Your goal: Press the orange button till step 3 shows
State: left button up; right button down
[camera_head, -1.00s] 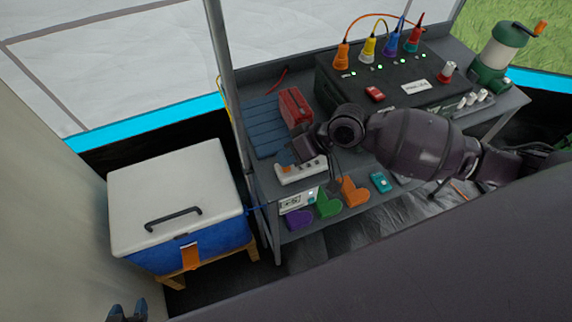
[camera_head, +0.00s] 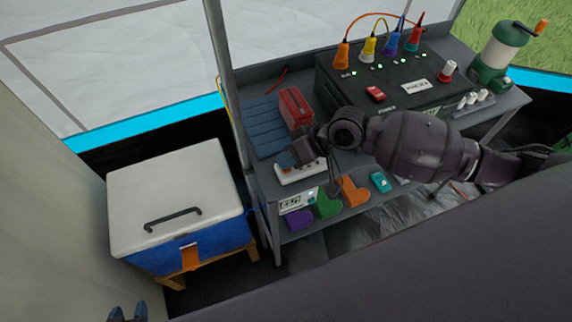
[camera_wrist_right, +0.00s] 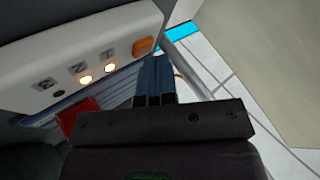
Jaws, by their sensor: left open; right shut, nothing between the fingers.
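The white control box (camera_head: 300,174) sits at the front left of the bench, partly covered by my right arm. In the right wrist view, the white box (camera_wrist_right: 60,50) has an orange button (camera_wrist_right: 143,47) at its right end. Beside the button is a row of lamps with rotated marks. The two lamps nearest the button glow, and the farthest (camera_wrist_right: 58,93) is dark. My right gripper (camera_wrist_right: 154,66) is shut and empty, its tips close by the button; contact cannot be told. It also shows over the box in the head view (camera_head: 285,160). My left gripper (camera_head: 128,312) is open at the bottom left.
A red case (camera_head: 295,107) stands on a blue slatted mat (camera_head: 263,122) behind the box. A black unit (camera_head: 335,78) with coloured plugs stands farther back. A white-lidded cooler (camera_head: 175,190) is at left. Coloured shapes lie on the lower shelf (camera_head: 340,215).

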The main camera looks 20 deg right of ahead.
pick_arm(q)
jog(key=shift+d+r, duration=0.1)
jog(key=shift+w+r+p, duration=0.35)
jog(key=shift+r+p, duration=0.25)
jog(key=shift+r, duration=0.3)
pick_arm(e)
jog(key=shift+r, duration=0.85)
pick_arm(q)
jog(key=shift+r, duration=0.1)
pick_arm(e)
jog(key=shift+r, duration=0.1)
jog(key=shift+r+p, duration=0.4)
jog(key=shift+r, duration=0.15)
jog(key=shift+r+p, duration=1.3)
jog(key=shift+r, duration=0.65)
pick_arm(q)
jog(key=shift+t, duration=0.5)
jog(key=r, duration=0.1)
jog(key=w+r, duration=0.1)
jog(key=r, duration=0.3)
jog(key=shift+w, duration=0.3)
pick_arm(e)
jog(key=shift+f, duration=0.1)
pick_arm(q)
jog(key=shift+a, duration=0.2)
